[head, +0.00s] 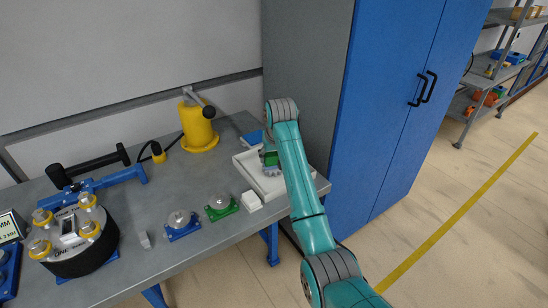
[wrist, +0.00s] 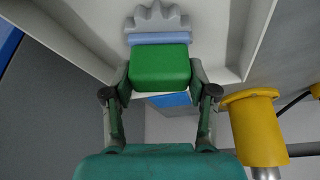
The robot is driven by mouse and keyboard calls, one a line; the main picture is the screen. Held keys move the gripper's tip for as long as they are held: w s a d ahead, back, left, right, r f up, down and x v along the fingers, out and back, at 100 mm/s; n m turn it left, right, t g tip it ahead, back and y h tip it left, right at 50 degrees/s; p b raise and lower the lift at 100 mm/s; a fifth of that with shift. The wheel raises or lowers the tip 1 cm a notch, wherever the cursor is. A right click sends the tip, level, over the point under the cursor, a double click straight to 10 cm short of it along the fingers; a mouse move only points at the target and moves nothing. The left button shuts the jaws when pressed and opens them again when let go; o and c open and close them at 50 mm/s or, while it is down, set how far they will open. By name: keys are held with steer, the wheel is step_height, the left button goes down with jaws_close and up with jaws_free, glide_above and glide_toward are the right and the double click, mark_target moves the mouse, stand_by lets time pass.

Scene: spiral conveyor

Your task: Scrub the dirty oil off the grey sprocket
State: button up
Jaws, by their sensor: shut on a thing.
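My gripper (wrist: 160,76) is shut on a green block (wrist: 160,70) with a light blue layer (wrist: 158,38) on its far side, like a scrubber. The block also shows in the head view (head: 271,158), below the end of my arm. The grey sprocket (wrist: 158,18) lies in a white tray (head: 245,170), just beyond the blue layer; only its toothed part shows in the wrist view. The blue layer meets the sprocket's edge in the picture; I cannot tell if they touch. No dirty oil can be made out on the visible part.
The tray stands at the right end of the grey table (head: 150,190), beside a tall blue cabinet (head: 390,100). A yellow device with a lever (head: 198,130) stands behind. A white block (head: 251,201) and green (head: 222,206) and blue (head: 181,225) fixtures lie left of the tray.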

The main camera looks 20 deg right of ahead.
steer(key=shift+w+a+f, duration=0.1)
steer(key=shift+w+f, duration=0.05)
steer(key=shift+w+r, duration=0.1)
steer(key=shift+r, duration=2.95)
